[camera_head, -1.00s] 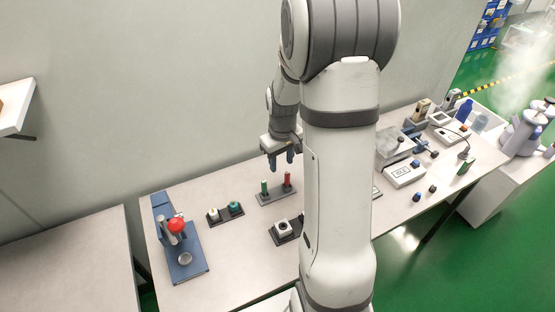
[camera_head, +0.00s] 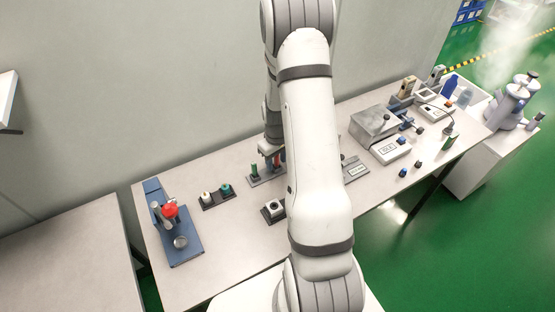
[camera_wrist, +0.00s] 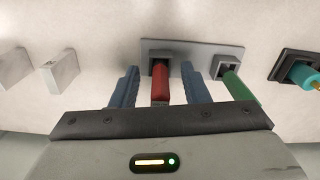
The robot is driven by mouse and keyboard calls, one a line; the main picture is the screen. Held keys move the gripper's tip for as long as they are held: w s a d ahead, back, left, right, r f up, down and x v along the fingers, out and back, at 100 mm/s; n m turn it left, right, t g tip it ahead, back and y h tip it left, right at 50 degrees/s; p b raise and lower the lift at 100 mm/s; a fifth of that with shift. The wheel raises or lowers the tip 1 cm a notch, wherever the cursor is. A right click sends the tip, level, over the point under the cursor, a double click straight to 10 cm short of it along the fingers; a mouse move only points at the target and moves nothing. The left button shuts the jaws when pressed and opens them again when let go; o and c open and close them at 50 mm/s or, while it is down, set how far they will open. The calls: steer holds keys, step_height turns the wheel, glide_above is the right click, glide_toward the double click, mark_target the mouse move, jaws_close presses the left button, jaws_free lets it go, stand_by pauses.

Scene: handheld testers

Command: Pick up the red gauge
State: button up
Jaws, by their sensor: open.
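The red gauge (camera_wrist: 160,84) is a red cylinder standing in the left socket of a grey holder (camera_wrist: 200,46) in the wrist view. My gripper (camera_wrist: 160,75) is open, with one blue finger on each side of the red gauge and a gap showing on both sides. A green gauge (camera_wrist: 238,86) stands at the other socket, just outside the right finger. In the head view, the green gauge (camera_head: 254,168) and the holder (camera_head: 262,181) show, while my arm and fingers mostly hide the red gauge.
A dark tray with white and green pieces (camera_head: 217,203) and a dark block with a light top (camera_head: 272,209) sit nearby. A blue stand with a red knob (camera_head: 186,249) is at the table's left. Several boxes and testers, including a grey box (camera_head: 372,127), fill the right side.

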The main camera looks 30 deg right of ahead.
steer(key=shift+c, duration=0.4)
jaws_close()
